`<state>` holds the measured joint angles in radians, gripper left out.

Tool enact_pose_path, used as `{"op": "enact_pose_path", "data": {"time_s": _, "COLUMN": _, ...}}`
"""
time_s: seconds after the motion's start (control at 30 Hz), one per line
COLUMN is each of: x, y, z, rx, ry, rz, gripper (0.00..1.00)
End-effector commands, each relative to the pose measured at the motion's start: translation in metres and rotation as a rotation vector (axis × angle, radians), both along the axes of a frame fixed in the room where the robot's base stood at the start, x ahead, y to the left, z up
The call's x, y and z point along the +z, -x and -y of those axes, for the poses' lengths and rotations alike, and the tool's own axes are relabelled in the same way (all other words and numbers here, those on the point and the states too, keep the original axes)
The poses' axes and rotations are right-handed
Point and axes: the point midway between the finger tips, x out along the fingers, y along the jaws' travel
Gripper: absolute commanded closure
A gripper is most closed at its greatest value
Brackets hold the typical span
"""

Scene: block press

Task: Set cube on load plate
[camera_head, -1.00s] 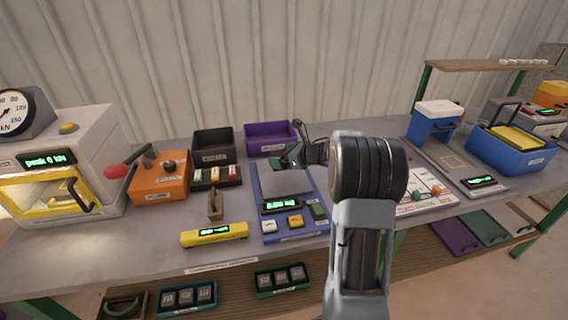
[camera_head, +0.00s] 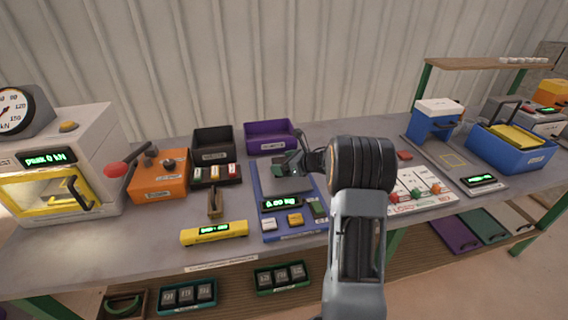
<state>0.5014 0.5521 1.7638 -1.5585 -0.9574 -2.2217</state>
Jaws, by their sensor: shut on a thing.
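My gripper (camera_head: 283,167) is at the grey load plate (camera_head: 288,184) of the blue scale, over the plate's back part. It is shut on a small dark green cube (camera_head: 277,171), partly hidden by the fingers. The cube is at or just above the plate; I cannot tell whether it touches. The scale's green display (camera_head: 282,203) seems to read 0.00 kg. My arm comes in from the right and hides part of the bench.
An orange box (camera_head: 159,184) and a press (camera_head: 70,160) are at left. A yellow level-like bar (camera_head: 214,232) lies in front. A small red block (camera_head: 404,155) lies right of my arm.

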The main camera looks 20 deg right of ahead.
Motion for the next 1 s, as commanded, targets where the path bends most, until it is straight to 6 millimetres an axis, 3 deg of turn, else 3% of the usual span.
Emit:
{"op": "enact_pose_path", "data": {"time_s": 0.17, "x": -0.001, "y": 0.000, "z": 0.000, "rx": 0.000, "ry": 0.000, "rz": 0.000, "gripper": 0.00}}
{"op": "enact_pose_path", "data": {"time_s": 0.47, "x": 0.004, "y": 0.000, "z": 0.000, "rx": 0.000, "ry": 0.000, "rz": 0.000, "gripper": 0.00}}
{"op": "enact_pose_path", "data": {"time_s": 1.0, "x": 0.036, "y": 0.072, "z": 0.048, "rx": -0.004, "ry": 0.001, "rz": 0.001, "gripper": 0.00}}
